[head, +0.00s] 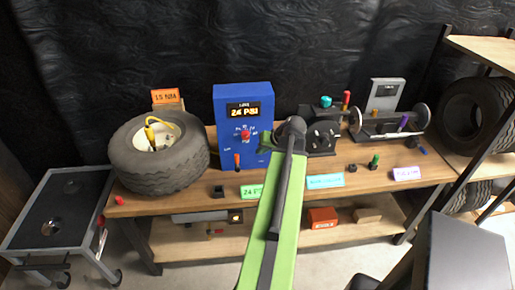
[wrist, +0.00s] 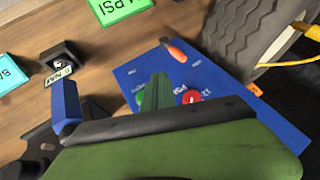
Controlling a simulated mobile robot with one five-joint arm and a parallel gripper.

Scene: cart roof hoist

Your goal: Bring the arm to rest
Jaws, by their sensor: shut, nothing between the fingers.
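My green arm rises from the bottom centre of the head view and reaches out over the workbench (head: 190,203). Its far end is in front of the right side of the blue gauge box (head: 228,100), whose display reads 24 PSI. My gripper (wrist: 157,92) shows in the wrist view as a green fingertip over the blue panel (wrist: 205,75), beside a red knob (wrist: 191,97). It is shut and holds nothing. I cannot tell whether the fingertip touches the panel. In the head view the gripper is largely hidden behind the arm.
A tyre (head: 158,160) with a yellow hose lies left of the blue box. A shaft machine (head: 390,125) stands at the right. A grey cart (head: 62,215) is at the far left and a tyre rack (head: 480,50) at the right. Small knobs and labels line the bench front.

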